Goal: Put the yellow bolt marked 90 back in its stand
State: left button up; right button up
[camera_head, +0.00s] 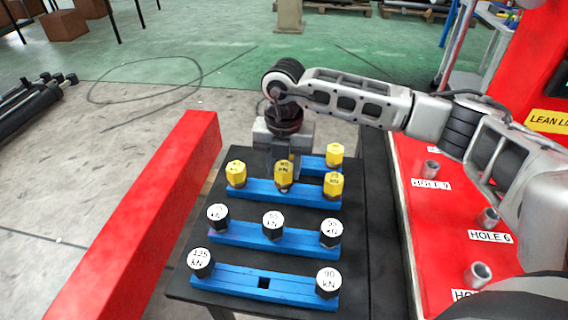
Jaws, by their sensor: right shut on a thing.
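My right gripper (283,160) is over the black table, pointing down behind a yellow bolt (283,178) at the middle of the second blue stand (258,189) from the back. It is shut on this yellow bolt, whose top mark is too small to read surely. The bolt's top sits slightly higher than its neighbours'; I cannot tell whether its shank is in the hole. Yellow bolts stand at that stand's left (236,174) and right (333,186). The back stand (318,168) shows one yellow bolt (334,156) at its right; its left part is hidden. My left gripper is out of view.
The third stand (250,236) holds three black bolts with white tops. The front stand (232,283) has black bolts at both ends and an empty middle square hole. A red beam (150,220) lies left; a red panel with labelled holes (440,215) lies right.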

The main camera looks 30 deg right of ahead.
aim_at(284, 166)
jog(key=shift+f+b, duration=0.45)
jog(key=shift+f, duration=0.3)
jog(key=o, duration=1.1)
jog(key=shift+r+p, duration=1.95)
jog(key=shift+r, duration=0.65)
jog(key=shift+f, duration=0.1)
